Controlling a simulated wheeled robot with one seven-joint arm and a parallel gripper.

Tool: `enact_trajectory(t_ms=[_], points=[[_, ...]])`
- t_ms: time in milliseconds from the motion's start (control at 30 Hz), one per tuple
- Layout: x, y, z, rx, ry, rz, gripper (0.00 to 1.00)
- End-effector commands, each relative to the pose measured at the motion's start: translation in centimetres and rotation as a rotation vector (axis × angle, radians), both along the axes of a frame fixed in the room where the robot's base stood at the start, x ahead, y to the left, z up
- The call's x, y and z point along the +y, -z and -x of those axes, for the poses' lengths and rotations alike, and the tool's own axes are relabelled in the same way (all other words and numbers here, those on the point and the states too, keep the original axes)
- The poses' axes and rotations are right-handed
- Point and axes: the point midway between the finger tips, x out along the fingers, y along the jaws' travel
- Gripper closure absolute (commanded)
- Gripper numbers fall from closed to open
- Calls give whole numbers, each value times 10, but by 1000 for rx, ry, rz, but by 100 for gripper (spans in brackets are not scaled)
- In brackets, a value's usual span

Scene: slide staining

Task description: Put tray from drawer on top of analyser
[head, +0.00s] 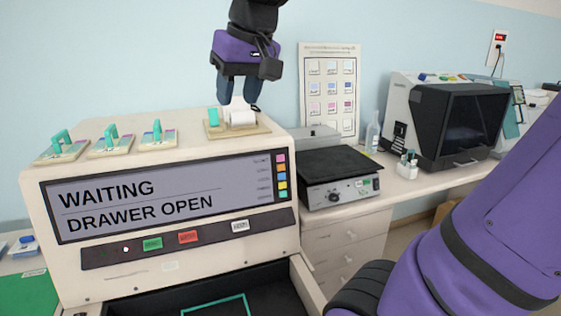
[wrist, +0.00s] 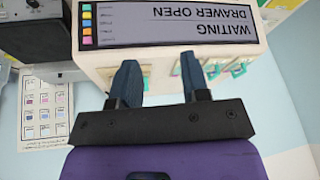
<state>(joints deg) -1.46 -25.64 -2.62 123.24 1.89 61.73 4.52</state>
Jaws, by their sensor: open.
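The analyser (head: 60,185) is the large cream machine at left, its screen reading "WAITING" and "DRAWER OPEN". Its drawer (head: 265,285) is open at the bottom of the head view. A teal outline shows on the drawer's dark floor; the front part is cut off. Several trays with teal handles, such as this tray (head: 157,138), stand on the analyser's top at left. My gripper (head: 238,98) is open above the top's right end. Its fingers hang close over a tan base (head: 220,133) with a white roll; contact cannot be told. The wrist view shows nothing clearly held between the fingers (wrist: 158,68).
A black-topped device (head: 335,175) stands right of the analyser, with a bottle (head: 372,134) behind. A dark-windowed machine (head: 400,100) is further right on the bench. A wall chart (head: 330,62) hangs behind. Top space lies between the trays and the tan base.

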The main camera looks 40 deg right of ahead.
Motion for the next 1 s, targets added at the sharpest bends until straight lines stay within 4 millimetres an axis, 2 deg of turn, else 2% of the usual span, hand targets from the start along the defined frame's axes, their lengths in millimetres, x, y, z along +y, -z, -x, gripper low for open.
enact_trajectory(t_ms=[33,200,400,600,1000], points=[[1,9,17,-14,-10,8,58],[4,43,63,-55,-46,37,58],[6,78,100,-89,-77,69,58],[6,93,114,-102,-88,82,58],[6,93,114,-102,-89,83,58]])
